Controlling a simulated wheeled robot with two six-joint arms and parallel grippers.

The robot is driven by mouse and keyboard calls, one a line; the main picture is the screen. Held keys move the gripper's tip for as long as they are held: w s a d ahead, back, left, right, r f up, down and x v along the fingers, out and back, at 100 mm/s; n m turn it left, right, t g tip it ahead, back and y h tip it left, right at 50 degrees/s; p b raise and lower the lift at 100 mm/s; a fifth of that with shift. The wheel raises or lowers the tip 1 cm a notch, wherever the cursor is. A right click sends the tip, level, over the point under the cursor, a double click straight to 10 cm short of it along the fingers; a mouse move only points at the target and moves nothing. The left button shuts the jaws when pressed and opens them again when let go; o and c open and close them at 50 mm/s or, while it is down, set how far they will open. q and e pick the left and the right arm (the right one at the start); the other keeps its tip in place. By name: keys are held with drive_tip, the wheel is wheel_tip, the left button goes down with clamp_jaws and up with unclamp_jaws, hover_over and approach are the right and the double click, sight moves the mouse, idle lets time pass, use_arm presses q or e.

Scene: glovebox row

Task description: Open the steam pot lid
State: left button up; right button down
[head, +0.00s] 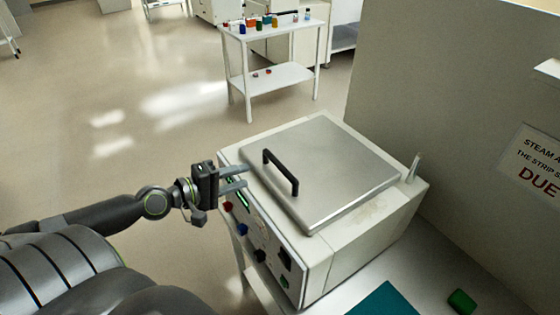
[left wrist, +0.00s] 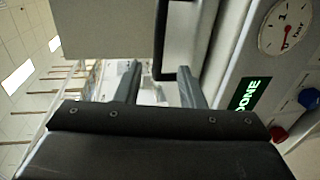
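The steam pot (head: 345,235) is a white box-shaped unit with a flat grey metal lid (head: 335,165), which lies closed on top. A black bar handle (head: 281,172) stands along the lid's front edge. My left gripper (head: 240,178) is at the front left of the pot, its fingers apart and pointing toward the handle, with nothing between them. In the left wrist view the open fingers (left wrist: 158,85) point toward the black handle (left wrist: 161,55), which appears ahead of them. I cannot tell the exact gap. My right gripper is not in view.
The pot's front has a green-lit display reading DONE (left wrist: 244,94), a dial gauge (left wrist: 286,27) and coloured knobs. A tall grey panel with a sign (head: 535,160) stands at the right. A green block (head: 462,301) lies on the bench. A white cart (head: 275,75) stands behind.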

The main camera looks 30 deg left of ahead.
sight(280, 164)
use_arm(q)
drive_tip(key=p+x, duration=0.4)
drive_tip(key=x, duration=0.7)
drive_tip(key=shift+d, duration=0.15)
drive_tip(key=shift+w+d+f, duration=0.15)
drive_tip(key=shift+w+d, duration=0.05)
drive_tip(key=shift+w, duration=0.25)
clamp_jaws()
